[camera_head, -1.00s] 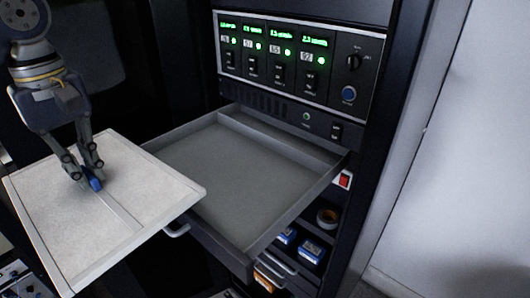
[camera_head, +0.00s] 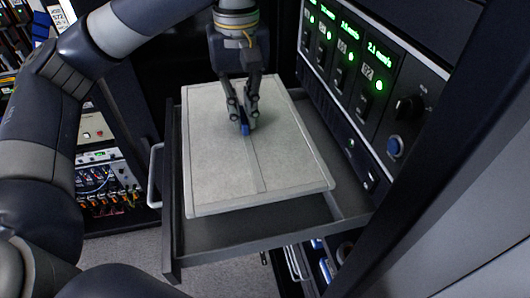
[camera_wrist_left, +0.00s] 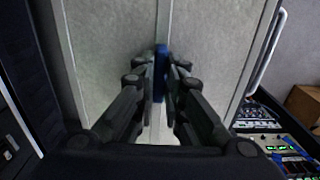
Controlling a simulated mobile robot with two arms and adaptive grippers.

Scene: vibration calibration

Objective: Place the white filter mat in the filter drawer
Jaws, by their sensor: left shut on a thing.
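The white filter mat (camera_head: 215,165) is a flat, pale square panel with a raised rim and a strip across its middle. My left gripper (camera_head: 244,128) is shut on the small blue tab at the mat's centre, and the left wrist view shows the fingers on both sides of the tab (camera_wrist_left: 160,75). The open grey filter drawer (camera_head: 250,236) lies under the mat, which covers most of it. Drawer floor shows along the near and right edges. I cannot tell whether the mat touches the drawer floor. My right gripper is not in view.
The control panel (camera_head: 375,85) with green displays and knobs stands right behind the drawer. A rack with cables (camera_head: 105,180) stands at left. Below the drawer are shelves with blue items (camera_head: 327,268).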

